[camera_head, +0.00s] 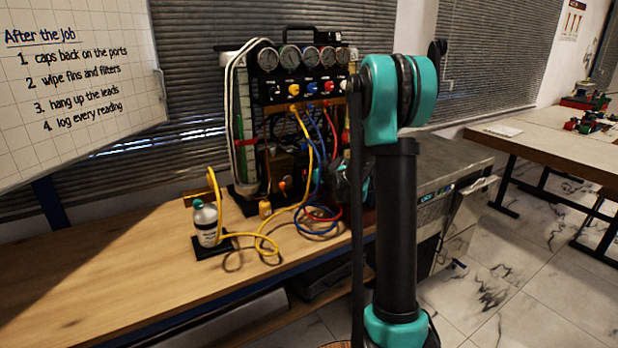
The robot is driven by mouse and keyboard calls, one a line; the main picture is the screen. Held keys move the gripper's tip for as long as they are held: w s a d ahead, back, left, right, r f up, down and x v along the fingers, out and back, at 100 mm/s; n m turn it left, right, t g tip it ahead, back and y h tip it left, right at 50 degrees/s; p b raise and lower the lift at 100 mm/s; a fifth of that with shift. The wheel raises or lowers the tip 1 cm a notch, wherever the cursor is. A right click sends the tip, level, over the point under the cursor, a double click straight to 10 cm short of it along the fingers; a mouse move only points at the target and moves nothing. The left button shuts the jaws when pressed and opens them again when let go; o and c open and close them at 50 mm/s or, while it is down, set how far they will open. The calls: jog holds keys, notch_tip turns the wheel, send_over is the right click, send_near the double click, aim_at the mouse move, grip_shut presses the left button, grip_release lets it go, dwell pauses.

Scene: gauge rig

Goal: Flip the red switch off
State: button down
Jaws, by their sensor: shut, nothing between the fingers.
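The gauge rig (262,95) stands on the wooden bench, with a row of round gauges on top and coloured knobs below. One knob on its panel is red (328,87). A small orange-red part (282,185) shows lower down, on the unit under the panel. I cannot tell for sure which part is the red switch, or its position. My gripper (342,183) is partly seen at the right side of the rig, low among the hoses, mostly hidden behind my arm. It is shut and holds nothing. I cannot tell whether it touches anything.
Yellow, blue and red hoses (318,222) loop down from the rig onto the bench. A white bottle (206,224) on a dark base stands front left of it. The bench's left part (110,270) is clear. A whiteboard (75,85) hangs at left.

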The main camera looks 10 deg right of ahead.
jog(key=shift+w+r, duration=0.2)
jog(key=shift+a+r, duration=0.1)
jog(key=shift+r, duration=0.55)
